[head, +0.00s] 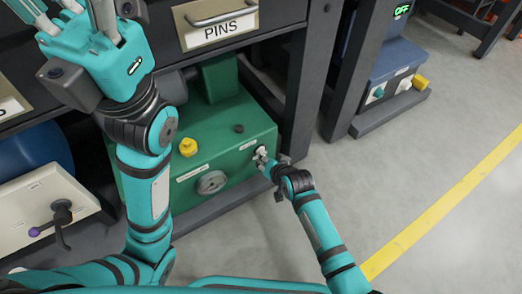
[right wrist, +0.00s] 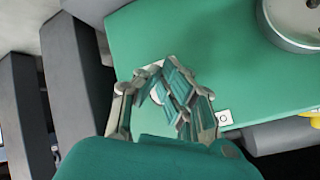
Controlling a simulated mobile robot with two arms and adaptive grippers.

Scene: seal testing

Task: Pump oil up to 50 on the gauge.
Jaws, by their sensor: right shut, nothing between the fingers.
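The green pump housing (head: 225,140) stands under the bench in the head view, and its green face fills much of the right wrist view (right wrist: 220,60). A round, pale dial that looks like the gauge (head: 211,182) is on its front; its reading is too small to make out. A round metal-rimmed part (right wrist: 295,22) is cut off in the wrist view. My right gripper (head: 262,155) is shut and empty at the housing's right end. Its fingers (right wrist: 165,92) partly hide a small pale round part behind them; contact is unclear. My left gripper (head: 75,12) is raised at top left, its fingertips cut off.
A yellow knob (head: 188,147) sits on the housing. A white panel with a lever (head: 62,210) is at left. A blue machine reading OFF (head: 390,60) stands at right. Open floor (head: 400,150) lies to the right.

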